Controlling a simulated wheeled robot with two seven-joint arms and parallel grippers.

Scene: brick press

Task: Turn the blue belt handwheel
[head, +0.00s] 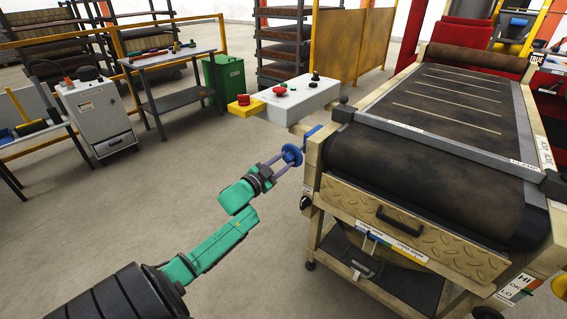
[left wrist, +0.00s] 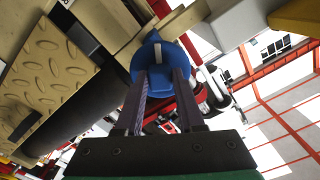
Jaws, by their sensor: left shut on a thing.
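The blue belt handwheel (head: 292,153) sits at the left side of the belt machine, near its front roller. In the left wrist view the wheel (left wrist: 146,66) is a round blue disc straight ahead. My left gripper (head: 284,161) comes at it from the left, its two purple-grey fingers reaching the wheel. In the left wrist view my left gripper (left wrist: 161,76) has its fingertips at the lower part of the wheel, shut on it with a gap between the fingers. The fingertips partly hide the wheel. My right gripper is not in view.
The belt machine (head: 465,270) fills the right side, with a dark belt (head: 430,110) and a black front handle (head: 400,222). A control box (head: 300,98) with red and black buttons stands just behind the wheel. The floor (head: 130,215) on the left is clear.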

